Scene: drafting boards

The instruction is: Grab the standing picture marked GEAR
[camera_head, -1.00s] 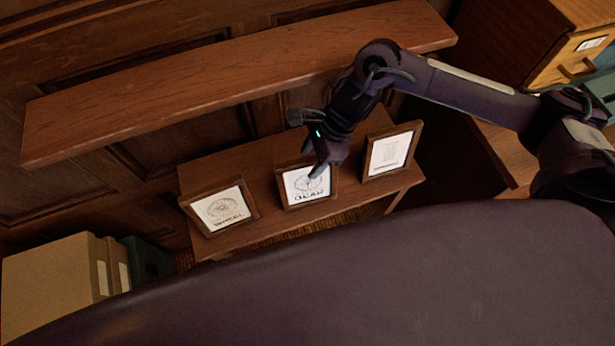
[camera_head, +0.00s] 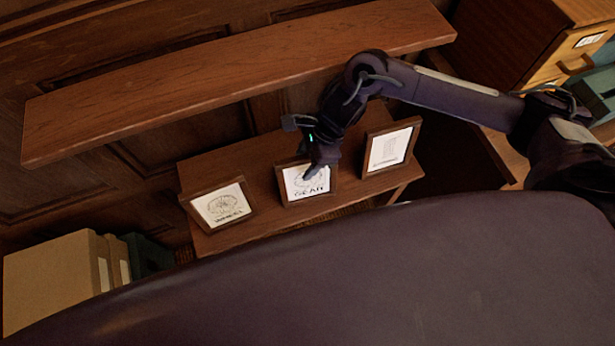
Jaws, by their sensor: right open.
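The GEAR picture (camera_head: 309,190) stands in a brown wooden frame in the middle of a low wooden table, between two other framed pictures. My right gripper (camera_head: 312,170) is open at the top of this picture, and one finger overlaps the upper part of its drawing. The other finger is not clear, so I cannot tell whether the frame's top edge is between the fingers or whether they touch it. My left gripper is out of view.
The WHEEL picture (camera_head: 221,206) stands to the left and a third picture (camera_head: 389,149) to the right. A wooden shelf (camera_head: 200,92) runs above the low table (camera_head: 258,231). Boxes (camera_head: 58,278) stand at lower left, a drawer cabinet (camera_head: 530,40) at upper right.

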